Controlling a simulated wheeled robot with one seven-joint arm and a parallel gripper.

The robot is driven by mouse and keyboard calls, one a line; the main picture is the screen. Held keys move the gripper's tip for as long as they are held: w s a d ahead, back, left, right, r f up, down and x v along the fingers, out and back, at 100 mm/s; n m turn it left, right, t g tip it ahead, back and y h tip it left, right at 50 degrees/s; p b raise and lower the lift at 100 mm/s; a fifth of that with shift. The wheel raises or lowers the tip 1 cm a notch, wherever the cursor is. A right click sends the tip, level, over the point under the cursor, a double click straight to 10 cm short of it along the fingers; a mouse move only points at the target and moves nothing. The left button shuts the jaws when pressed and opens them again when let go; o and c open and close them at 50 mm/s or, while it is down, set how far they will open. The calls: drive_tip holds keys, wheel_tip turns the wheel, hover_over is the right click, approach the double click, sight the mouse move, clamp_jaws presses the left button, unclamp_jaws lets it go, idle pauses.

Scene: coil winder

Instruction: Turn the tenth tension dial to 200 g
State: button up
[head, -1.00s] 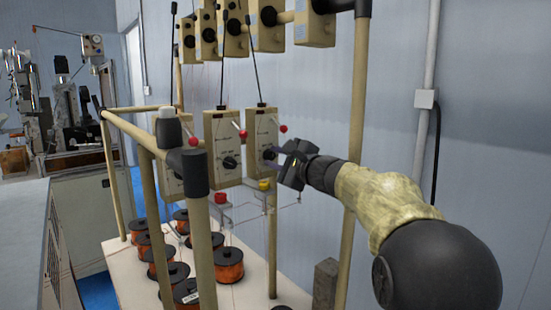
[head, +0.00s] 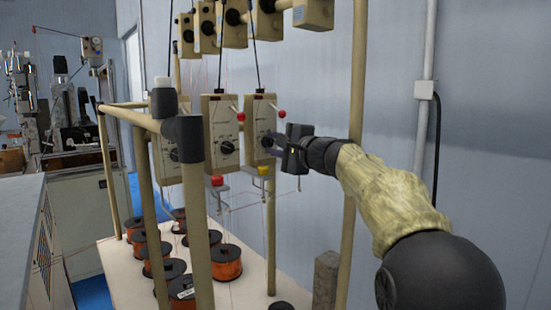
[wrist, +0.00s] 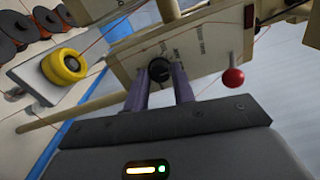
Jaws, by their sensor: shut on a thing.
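A beige tensioner box (head: 262,112) hangs at the right end of the lower row, and it also shows in the wrist view (wrist: 190,52). Its black tension dial (wrist: 159,70) sits between the two fingers of my gripper (wrist: 160,82). In the head view my gripper (head: 275,142) reaches the box front from the right and partly covers the dial. The fingers are shut on the dial. The scale marks around it are too small to read, so I cannot tell its setting or its number in the row.
A red-ball lever (wrist: 233,79) sticks out beside the dial. A yellow roller (wrist: 65,66) lies below the box. A neighbouring tensioner (head: 221,112) hangs to the left. Frame posts (head: 195,220), thin wires and orange spools (head: 226,263) stand around. Free room is at the right.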

drive_tip(key=n+b, duration=0.5)
drive_tip(key=shift+f+n, duration=0.3)
drive_tip(key=shift+f, duration=0.1)
drive_tip(key=n+b, duration=0.4)
drive_tip(key=n, duration=0.2)
drive_tip(key=shift+r, duration=0.15)
drive_tip(key=o, duration=1)
drive_tip(key=shift+r, duration=0.15)
drive_tip(key=shift+r, duration=0.15)
